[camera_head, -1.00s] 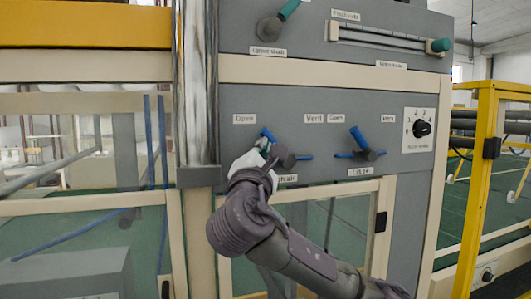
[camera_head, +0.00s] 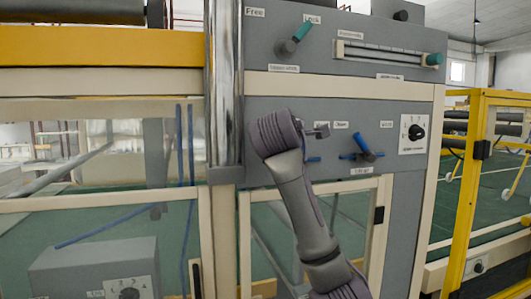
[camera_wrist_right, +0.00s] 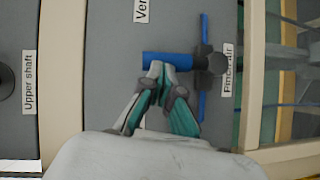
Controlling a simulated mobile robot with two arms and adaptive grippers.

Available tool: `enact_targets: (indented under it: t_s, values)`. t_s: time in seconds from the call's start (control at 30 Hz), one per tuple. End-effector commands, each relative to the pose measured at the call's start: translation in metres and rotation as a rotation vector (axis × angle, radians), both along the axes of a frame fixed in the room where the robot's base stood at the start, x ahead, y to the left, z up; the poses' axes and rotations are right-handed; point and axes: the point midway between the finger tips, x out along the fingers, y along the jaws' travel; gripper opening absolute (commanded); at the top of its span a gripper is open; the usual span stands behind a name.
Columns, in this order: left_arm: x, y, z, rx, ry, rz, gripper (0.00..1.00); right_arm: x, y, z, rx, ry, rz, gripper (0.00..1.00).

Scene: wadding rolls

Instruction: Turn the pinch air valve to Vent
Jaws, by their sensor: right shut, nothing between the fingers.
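The pinch air valve's blue handle (camera_wrist_right: 168,59) shows in the right wrist view, sticking out to the left from its dark pivot (camera_wrist_right: 207,61). The "Pinch air" label (camera_wrist_right: 228,71) is right of it, partly covered by the pivot. A cut-off "Vent" label (camera_wrist_right: 140,9) is at the top. My right gripper (camera_wrist_right: 157,68) is shut and empty, its tips at the handle's lower edge near its free end. They look in contact, though I cannot be sure. In the head view my right arm hides the handle and gripper; only a blue tube (camera_head: 313,159) shows. My left gripper is not in view.
In the head view, the similar lift air valve (camera_head: 362,146) stands right of my arm, beside a dial knob (camera_head: 416,132). The upper shaft lever (camera_head: 297,38) is above. A shiny vertical column (camera_head: 224,90) is left of my arm. A yellow frame (camera_head: 472,200) stands right.

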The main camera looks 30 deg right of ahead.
Motion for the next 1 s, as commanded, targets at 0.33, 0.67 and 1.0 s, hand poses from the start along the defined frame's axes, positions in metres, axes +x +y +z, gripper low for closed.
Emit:
enact_targets:
  t_s: [0.33, 0.67, 1.0]
  values:
    - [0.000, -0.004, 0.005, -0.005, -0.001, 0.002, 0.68, -0.003, -0.024, 0.003, 0.009, -0.003, 0.001, 0.00]
    - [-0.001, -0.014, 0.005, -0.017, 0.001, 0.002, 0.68, -0.007, -0.038, 0.002, 0.008, -0.003, 0.000, 0.00]
    - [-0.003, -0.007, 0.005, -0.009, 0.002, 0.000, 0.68, -0.009, -0.043, 0.001, 0.008, -0.003, 0.002, 0.00]
